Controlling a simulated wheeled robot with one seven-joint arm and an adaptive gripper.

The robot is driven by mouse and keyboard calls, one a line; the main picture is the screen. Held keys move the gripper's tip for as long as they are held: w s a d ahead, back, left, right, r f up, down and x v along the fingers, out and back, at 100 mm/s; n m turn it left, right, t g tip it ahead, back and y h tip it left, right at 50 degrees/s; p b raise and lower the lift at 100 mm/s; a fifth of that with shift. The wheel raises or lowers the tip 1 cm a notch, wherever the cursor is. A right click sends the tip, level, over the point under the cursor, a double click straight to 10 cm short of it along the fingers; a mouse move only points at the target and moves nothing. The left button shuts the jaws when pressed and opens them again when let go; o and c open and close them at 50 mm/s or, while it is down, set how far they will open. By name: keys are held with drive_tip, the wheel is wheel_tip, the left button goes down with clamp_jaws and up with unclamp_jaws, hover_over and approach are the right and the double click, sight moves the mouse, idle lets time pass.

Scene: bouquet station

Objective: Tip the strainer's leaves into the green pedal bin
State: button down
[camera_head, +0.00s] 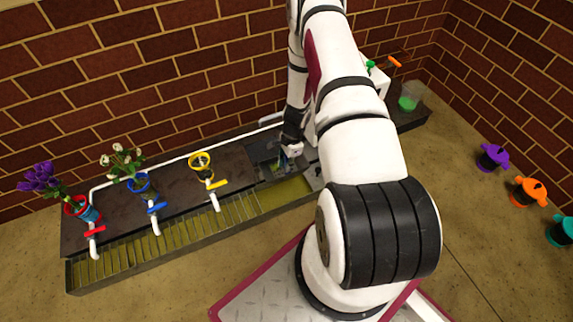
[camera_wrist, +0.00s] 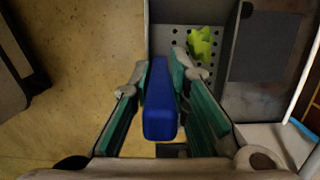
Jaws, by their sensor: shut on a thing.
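My gripper (camera_wrist: 160,85) is shut on a blue handle (camera_wrist: 161,108) in the wrist view. Beyond it lies the grey strainer (camera_wrist: 169,33), a tray with round holes, with yellow-green leaves (camera_wrist: 201,43) at its right side. In the head view my gripper (camera_head: 291,149) is low over the dark basin area of the counter; the strainer is hard to make out there. A small black bin with a teal-green lid (camera_head: 563,231) stands on the floor at the right edge, partly cut off, far from my gripper.
Bins with purple (camera_head: 492,157) and orange (camera_head: 529,191) lids stand beside the teal-green one. The counter (camera_head: 180,206) holds red, blue and yellow ring holders, with flowers in the red and blue ones. A clear container with green contents (camera_head: 410,97) stands at its right end. Floor between is clear.

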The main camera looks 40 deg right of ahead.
drive_tip(key=shift+r+p, duration=1.2)
drive_tip(key=shift+r, duration=0.9)
